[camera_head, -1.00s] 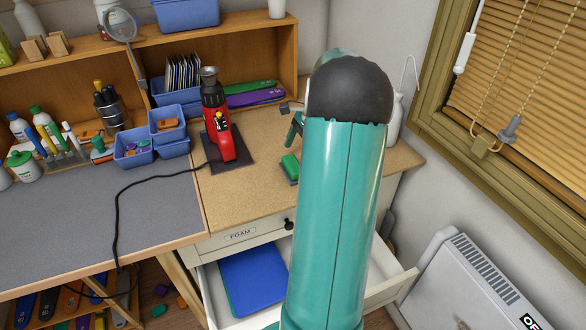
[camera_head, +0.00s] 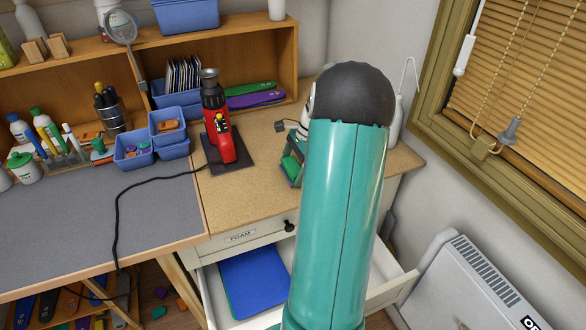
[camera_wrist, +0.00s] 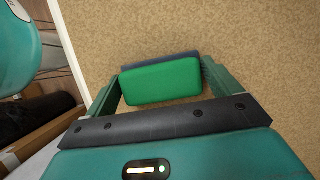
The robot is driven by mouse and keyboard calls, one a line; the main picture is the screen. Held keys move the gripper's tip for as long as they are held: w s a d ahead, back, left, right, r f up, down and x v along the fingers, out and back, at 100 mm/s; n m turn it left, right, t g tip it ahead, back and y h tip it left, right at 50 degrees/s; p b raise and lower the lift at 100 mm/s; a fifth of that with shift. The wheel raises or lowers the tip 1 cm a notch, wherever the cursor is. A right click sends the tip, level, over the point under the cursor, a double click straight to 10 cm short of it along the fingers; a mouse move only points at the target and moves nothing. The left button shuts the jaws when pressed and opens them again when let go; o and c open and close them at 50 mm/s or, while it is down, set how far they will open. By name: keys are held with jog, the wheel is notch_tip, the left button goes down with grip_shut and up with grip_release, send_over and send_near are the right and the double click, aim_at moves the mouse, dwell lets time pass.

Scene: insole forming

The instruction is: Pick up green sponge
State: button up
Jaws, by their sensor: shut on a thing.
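The green sponge (camera_wrist: 162,82) is a green block with a darker layer along its far side. In the wrist view it sits between the two fingers of my gripper (camera_wrist: 163,88), which is shut on it. The cork-coloured bench top lies beneath; I cannot tell whether the sponge is touching it or lifted. In the head view the sponge (camera_head: 290,167) shows as a small green patch beside my gripper (camera_head: 296,158), near the front of the bench. My teal arm hides most of the gripper there.
A red heat tool (camera_head: 218,125) stands on a dark plate left of the sponge. Blue bins (camera_head: 168,125) stand farther left. Below, the foam drawer (camera_head: 208,290) is open with blue sheets (camera_head: 255,280) inside. A window (camera_head: 520,80) and a white heater (camera_head: 465,285) are at right.

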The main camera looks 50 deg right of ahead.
aim_at(289, 167)
jog(key=shift+r, duration=0.15)
jog(key=shift+r, duration=0.2)
jog(key=r, duration=0.3)
jog(key=shift+s+a, duration=0.2)
jog(key=a+r, duration=0.1)
jog(key=s+a+r, duration=0.1)
jog(key=r, duration=0.1)
jog(key=s+a+r, duration=0.1)
jog(key=shift+s+r, duration=0.25)
jog(key=shift+r, duration=0.15)
jog(key=s+a+r, duration=0.4)
jog(key=s+a, duration=0.2)
jog(key=a, duration=0.1)
jog(key=shift+s+r, duration=0.2)
jog(key=shift+r, duration=0.05)
